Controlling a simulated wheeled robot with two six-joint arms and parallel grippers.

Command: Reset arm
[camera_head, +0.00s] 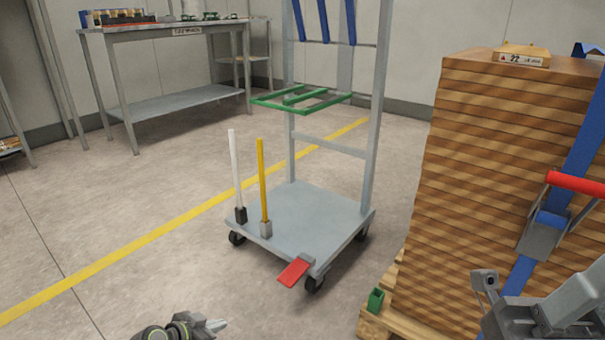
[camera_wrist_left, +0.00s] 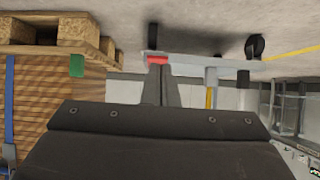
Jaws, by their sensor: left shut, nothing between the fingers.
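My left gripper (camera_head: 218,325) shows at the bottom edge of the head view, left of centre. Its fingers are shut and empty, pointing right over bare floor in front of the cart. In the left wrist view the closed fingers (camera_wrist_left: 161,85) stand together above the dark gripper body. They overlap the view of the cart but do not visibly hold anything. Most of the left arm is out of frame. My right gripper cannot be made out in either view.
A grey wheeled cart (camera_head: 300,220) with a red pedal (camera_head: 295,272) stands ahead. A strapped stack of brown boards (camera_head: 490,180) on a wooden pallet (camera_head: 375,325) is at the right. A workbench (camera_head: 160,30) stands at the back left. Floor at the left is clear.

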